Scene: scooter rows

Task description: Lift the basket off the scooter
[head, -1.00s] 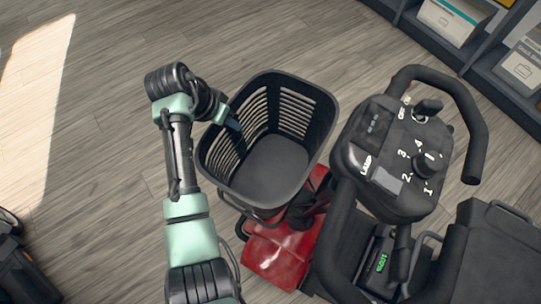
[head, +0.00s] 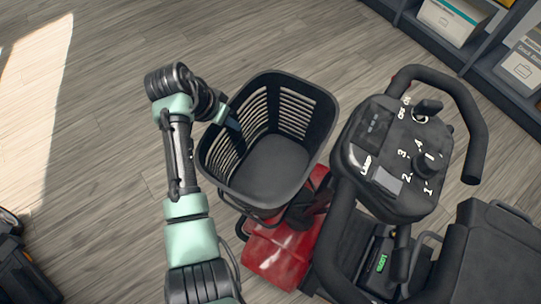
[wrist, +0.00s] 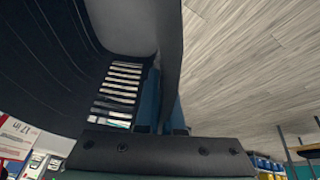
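The black slatted basket (head: 214,172) is at the front of the red scooter (head: 285,255), left of its handlebar and console. It is empty and looks nearly level. My gripper (head: 231,122) is at the basket's upper left rim, with one finger visible inside. In the wrist view, the two blue fingers of my gripper (wrist: 163,105) lie close on either side of the basket wall (wrist: 172,50), shut on it. The basket's underside and its mount are hidden, so I cannot tell whether it touches the scooter.
The console (head: 385,165) and looped handlebar (head: 470,120) stand close to the basket's right. A shelf with boxes (head: 455,18) is at the upper right. A dark object (head: 22,262) lies at the lower left. The wooden floor left and above is clear.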

